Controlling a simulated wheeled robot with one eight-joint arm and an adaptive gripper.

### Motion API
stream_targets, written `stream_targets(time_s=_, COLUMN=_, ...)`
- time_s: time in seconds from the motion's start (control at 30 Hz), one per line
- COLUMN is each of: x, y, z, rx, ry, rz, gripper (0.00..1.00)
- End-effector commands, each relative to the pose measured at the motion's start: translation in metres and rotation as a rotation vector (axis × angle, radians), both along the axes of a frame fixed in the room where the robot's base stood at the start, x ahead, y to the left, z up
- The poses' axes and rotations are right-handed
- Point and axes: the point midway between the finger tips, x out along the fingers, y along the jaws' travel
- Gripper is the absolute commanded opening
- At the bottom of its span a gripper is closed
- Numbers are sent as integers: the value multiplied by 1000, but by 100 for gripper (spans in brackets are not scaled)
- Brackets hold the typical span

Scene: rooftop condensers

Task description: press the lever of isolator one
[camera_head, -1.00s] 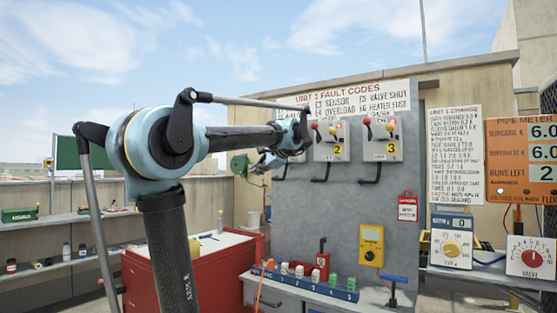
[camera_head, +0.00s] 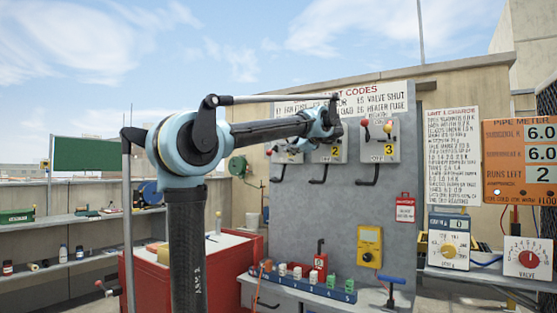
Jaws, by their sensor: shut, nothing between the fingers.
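Isolator one (camera_head: 287,157) is the leftmost grey box on the grey panel, largely hidden behind my arm and gripper. A red knob (camera_head: 269,152) shows at its left edge, and a black bent handle (camera_head: 277,172) hangs below it. Its number plate and most of its front are hidden. My gripper (camera_head: 289,146) is shut and empty, in front of the upper part of this box. I cannot tell whether it touches the box or its lever. Isolator two (camera_head: 325,154) and isolator three (camera_head: 379,141) stand to the right, with yellow number plates.
Several coloured blocks sit in a blue rack (camera_head: 309,284) on the ledge below the panel. A yellow meter (camera_head: 370,246) and a red tag (camera_head: 405,208) are on the panel. A red cabinet (camera_head: 233,265) stands left of it.

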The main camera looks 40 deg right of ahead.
Motion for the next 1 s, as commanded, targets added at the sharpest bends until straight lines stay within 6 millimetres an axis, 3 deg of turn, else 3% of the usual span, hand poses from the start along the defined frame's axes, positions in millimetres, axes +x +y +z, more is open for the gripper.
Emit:
stream_targets(time_s=0.17, x=15, y=0, z=-4, rx=0, ry=0, rz=2, gripper=0)
stream_targets(time_s=0.6, x=80, y=-2, z=-22, rx=-1, ry=1, rz=3, gripper=0)
stream_targets(time_s=1.0, x=96, y=-3, z=-27, rx=-1, ry=1, rz=1, gripper=0)
